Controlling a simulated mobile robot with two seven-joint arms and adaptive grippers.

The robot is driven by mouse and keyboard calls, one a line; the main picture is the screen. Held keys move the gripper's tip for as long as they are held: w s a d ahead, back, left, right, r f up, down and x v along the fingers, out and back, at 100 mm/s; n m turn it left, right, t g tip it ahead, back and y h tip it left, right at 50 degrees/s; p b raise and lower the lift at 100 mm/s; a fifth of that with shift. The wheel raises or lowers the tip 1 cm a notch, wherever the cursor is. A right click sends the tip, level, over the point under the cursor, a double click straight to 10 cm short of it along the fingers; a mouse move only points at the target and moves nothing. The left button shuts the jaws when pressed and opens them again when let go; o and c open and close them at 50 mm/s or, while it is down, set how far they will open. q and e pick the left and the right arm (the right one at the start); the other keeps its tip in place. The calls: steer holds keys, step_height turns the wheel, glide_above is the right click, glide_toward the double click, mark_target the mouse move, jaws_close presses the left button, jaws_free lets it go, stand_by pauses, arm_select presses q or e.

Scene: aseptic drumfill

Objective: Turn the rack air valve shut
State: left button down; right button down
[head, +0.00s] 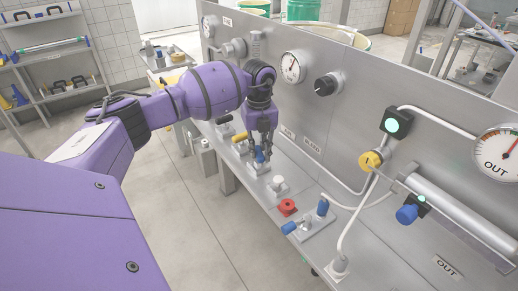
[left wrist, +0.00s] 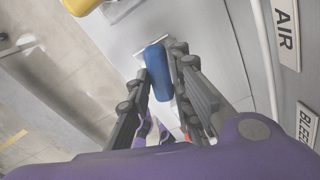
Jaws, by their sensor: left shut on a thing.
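A small valve with a blue handle stands on the steel ledge of the rack, below the label plates. In the left wrist view the blue handle (left wrist: 158,75) lies between the two fingers beside the AIR label (left wrist: 286,28). My left gripper (head: 259,157) reaches down to this handle from above and is shut on it. The fingers (left wrist: 162,72) lie along both sides of the handle. In the head view the fingers hide most of the handle, and only a little blue (head: 260,156) shows. My right gripper is in neither view.
Nearer on the ledge are a red knob (head: 287,207) and another blue-handled valve (head: 291,227). A yellow handle (head: 240,137) is just beyond my gripper. The steel panel (head: 345,120) with gauges and pipes rises right behind. Open floor (head: 190,220) lies to the left.

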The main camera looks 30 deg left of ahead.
arm_select(q)
steer(key=m, duration=0.7)
steer(key=shift+b, duration=0.3)
steer(key=m, duration=0.3)
steer(key=shift+m+b, duration=0.5)
steer(key=shift+m, duration=1.5)
steer(key=c, duration=1.6)
jaws_free()
